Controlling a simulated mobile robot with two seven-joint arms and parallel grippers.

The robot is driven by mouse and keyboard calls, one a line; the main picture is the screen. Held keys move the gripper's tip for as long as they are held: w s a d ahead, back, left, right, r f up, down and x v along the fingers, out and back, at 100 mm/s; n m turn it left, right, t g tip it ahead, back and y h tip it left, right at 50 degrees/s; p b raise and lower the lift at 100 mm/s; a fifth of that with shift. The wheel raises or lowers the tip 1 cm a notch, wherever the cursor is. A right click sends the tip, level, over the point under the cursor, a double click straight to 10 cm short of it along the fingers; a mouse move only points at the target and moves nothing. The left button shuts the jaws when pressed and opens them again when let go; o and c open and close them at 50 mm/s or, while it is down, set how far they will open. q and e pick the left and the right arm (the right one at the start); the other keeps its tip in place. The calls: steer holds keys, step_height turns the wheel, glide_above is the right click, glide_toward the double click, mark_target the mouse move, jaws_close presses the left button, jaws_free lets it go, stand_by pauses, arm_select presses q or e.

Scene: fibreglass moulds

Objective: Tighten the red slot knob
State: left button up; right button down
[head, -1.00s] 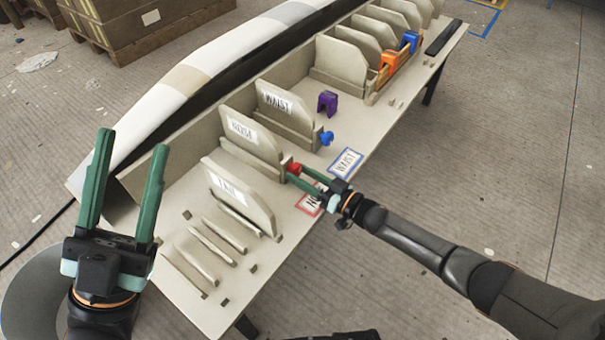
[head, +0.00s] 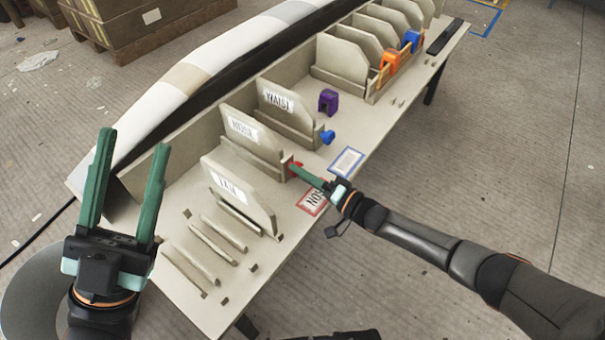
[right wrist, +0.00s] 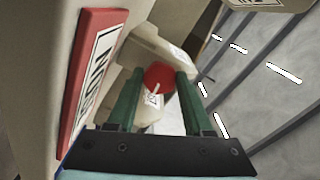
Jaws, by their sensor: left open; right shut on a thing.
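The red slot knob (head: 298,166) sits at the front end of a beige slotted holder that carries an upright panel (head: 248,137) with a white label. In the right wrist view, the red knob (right wrist: 160,76) is between my two green fingers, with a pale mark on its face. My right gripper (head: 293,169) is shut on the knob; its fingers partly hide it in the head view. My left gripper (head: 133,142) is open and empty, raised in front of the table's near left end.
A blue knob (head: 327,137) and a purple clamp (head: 328,101) are farther along the table (head: 205,315). A red-bordered card (head: 311,203) lies below my right fingers, a blue-bordered card (head: 346,162) beyond. Orange (head: 390,61) and blue clamps (head: 411,40) sit at the far rack.

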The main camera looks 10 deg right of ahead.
steer(key=shift+m, duration=0.5)
steer(key=shift+c, duration=1.5)
jaws_free()
steer(key=p+v, duration=0.1)
steer(key=v, duration=0.3)
steer(key=shift+s+d+r+p, duration=0.1)
steer(key=shift+s+d+p, duration=0.15)
steer(key=shift+d+p, duration=0.1)
arm_select(q)
steer(key=w+a+f+n+y+p, duration=0.1)
steer(key=w+f+n+y, duration=0.4)
steer(key=f+y, duration=0.1)
steer(key=shift+w+f+g+y, duration=0.2)
steer(key=shift+g+y, duration=0.2)
arm_select(e)
steer(key=v, duration=0.7)
steer(key=shift+s+d, duration=0.2)
steer(key=shift+s, duration=0.05)
